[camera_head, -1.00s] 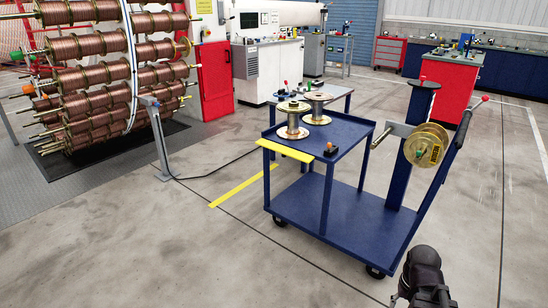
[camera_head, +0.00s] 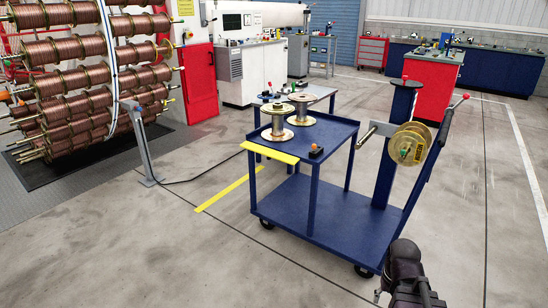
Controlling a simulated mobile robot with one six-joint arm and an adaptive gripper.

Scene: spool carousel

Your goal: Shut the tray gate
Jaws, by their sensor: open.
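The yellow tray gate (camera_head: 270,152) is a flat strip along the near-left edge of the blue cart's upper tray (camera_head: 333,130). It looks folded outward and lies about level with the tray, not standing up as a wall. Two copper-toned spools stand on the tray behind it, a nearer spool (camera_head: 277,124) and a farther spool (camera_head: 302,110). My gripper (camera_head: 380,294) shows only partly at the bottom right, in front of the cart. It is open, empty and well apart from the gate. Its fingers are small and dark here.
A small black box with an orange knob (camera_head: 316,151) sits on the tray. A post with a gold spool (camera_head: 408,145) and a red-tipped lever stand at the cart's right. A carousel of copper spools (camera_head: 75,85) is at left.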

